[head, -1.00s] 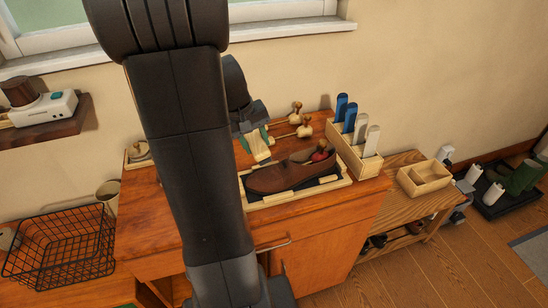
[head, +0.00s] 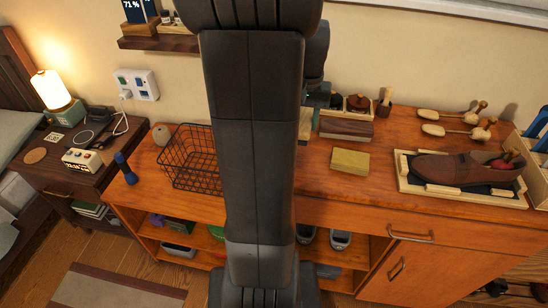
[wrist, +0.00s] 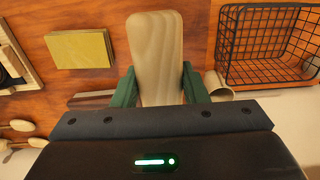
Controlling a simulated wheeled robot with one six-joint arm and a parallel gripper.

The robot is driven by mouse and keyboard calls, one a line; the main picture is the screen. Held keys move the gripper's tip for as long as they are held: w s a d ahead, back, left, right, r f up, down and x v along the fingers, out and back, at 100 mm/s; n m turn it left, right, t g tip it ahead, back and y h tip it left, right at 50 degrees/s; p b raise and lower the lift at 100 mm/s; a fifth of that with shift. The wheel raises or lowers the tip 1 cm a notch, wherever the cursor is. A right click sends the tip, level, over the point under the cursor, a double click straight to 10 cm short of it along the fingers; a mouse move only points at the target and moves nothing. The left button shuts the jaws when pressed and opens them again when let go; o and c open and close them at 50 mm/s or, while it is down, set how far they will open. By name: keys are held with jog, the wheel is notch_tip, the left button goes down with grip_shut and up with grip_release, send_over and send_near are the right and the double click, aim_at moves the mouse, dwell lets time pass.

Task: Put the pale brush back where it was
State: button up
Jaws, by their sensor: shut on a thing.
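The pale brush (wrist: 160,60) is a long, rounded wooden block, seen from above in the wrist view. My gripper (wrist: 160,88) is shut on it, with a green finger on each side. In the head view my arm hides most of the gripper (head: 314,112) and of the brush (head: 305,126). They are over the back of the orange wooden cabinet top (head: 390,150), between the wire basket and a brown block-like brush (head: 346,128). I cannot tell whether the pale brush touches the top.
A yellow block (head: 350,161) lies in front of the brown brush. The black wire basket (head: 190,158) stands left. A brown shoe (head: 450,168) lies on a tray (head: 515,201) at right, with wooden shoe trees (head: 455,131) behind. Bare top lies in front of the yellow block.

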notch_tip(320, 180, down, 10)
jog(key=shift+r, duration=0.15)
dwell(0.3)
jog(key=shift+b, duration=0.3)
jog(key=shift+f, duration=0.25)
jog(key=o, duration=1)
jog(key=shift+r, duration=0.1)
jog(key=shift+c, duration=0.2)
notch_tip(320, 180, up, 12)
jog(key=shift+r+p, duration=0.15)
jog(key=shift+p, duration=0.35)
